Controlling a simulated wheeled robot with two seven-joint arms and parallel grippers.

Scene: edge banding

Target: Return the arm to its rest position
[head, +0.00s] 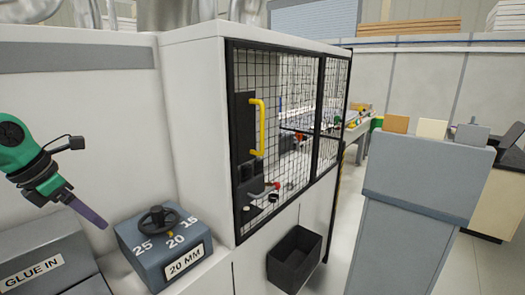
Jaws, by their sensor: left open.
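My left gripper (92,213) is in the head view at the far left, at the end of a green and black arm link. It points down and to the right, with a purple finger seen nearly edge-on. It is open, and I see nothing held in it. Its tip shows beside the blue-grey dial box (150,262), to the left of the black handwheel (158,220). The grey GLUE IN box (40,268) shows below the gripper. I cannot tell whether it touches either box. My right gripper is out of view.
A white machine cabinet (195,120) with a black mesh door and yellow handle (258,127) stands in the middle. A black bin (295,257) is at its lower front. A grey stand (425,180) with board samples is at right. Pale floor lies between them.

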